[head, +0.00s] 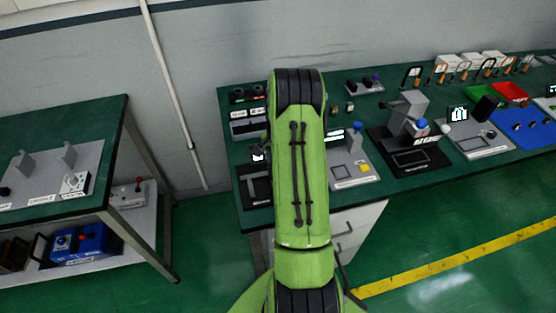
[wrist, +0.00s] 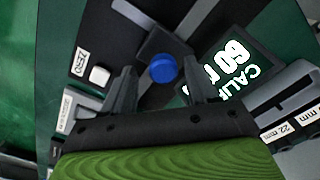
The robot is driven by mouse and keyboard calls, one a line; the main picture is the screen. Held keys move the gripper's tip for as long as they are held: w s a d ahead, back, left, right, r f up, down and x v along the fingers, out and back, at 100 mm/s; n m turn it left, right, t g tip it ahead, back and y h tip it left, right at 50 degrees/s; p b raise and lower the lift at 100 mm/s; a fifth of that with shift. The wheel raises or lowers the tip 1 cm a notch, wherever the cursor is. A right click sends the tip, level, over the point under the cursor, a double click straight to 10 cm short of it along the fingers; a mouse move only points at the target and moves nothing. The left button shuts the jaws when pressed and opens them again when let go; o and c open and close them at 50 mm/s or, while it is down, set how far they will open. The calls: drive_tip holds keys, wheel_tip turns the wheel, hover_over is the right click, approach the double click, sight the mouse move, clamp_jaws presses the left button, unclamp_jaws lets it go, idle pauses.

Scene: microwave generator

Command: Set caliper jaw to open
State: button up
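The caliper station shows in the wrist view as a dark plate (wrist: 105,35) with a lit screen (wrist: 238,68) reading "CALI…" and "60", partly cut off or covered. A round blue knob (wrist: 163,68) sits on a grey slide piece of it. My gripper (wrist: 157,66) is open, with one finger left and one right of the blue knob. Gaps show on both sides, and I cannot tell how deep the fingers reach. The jaws are not clearly visible. In the head view my green arm hides my gripper and most of the station.
A white button (wrist: 99,75) sits by a "ZERO" label. Grey blocks with mm labels (wrist: 285,132) lie at the right in the wrist view. The green bench (head: 440,188) carries several other devices to the right. A second table (head: 60,205) stands left, with open floor between.

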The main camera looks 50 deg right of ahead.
wheel_tip(320, 180, up, 16)
drive_tip(key=p, duration=0.1)
drive_tip(key=shift+f, duration=0.15)
idle(0.5)
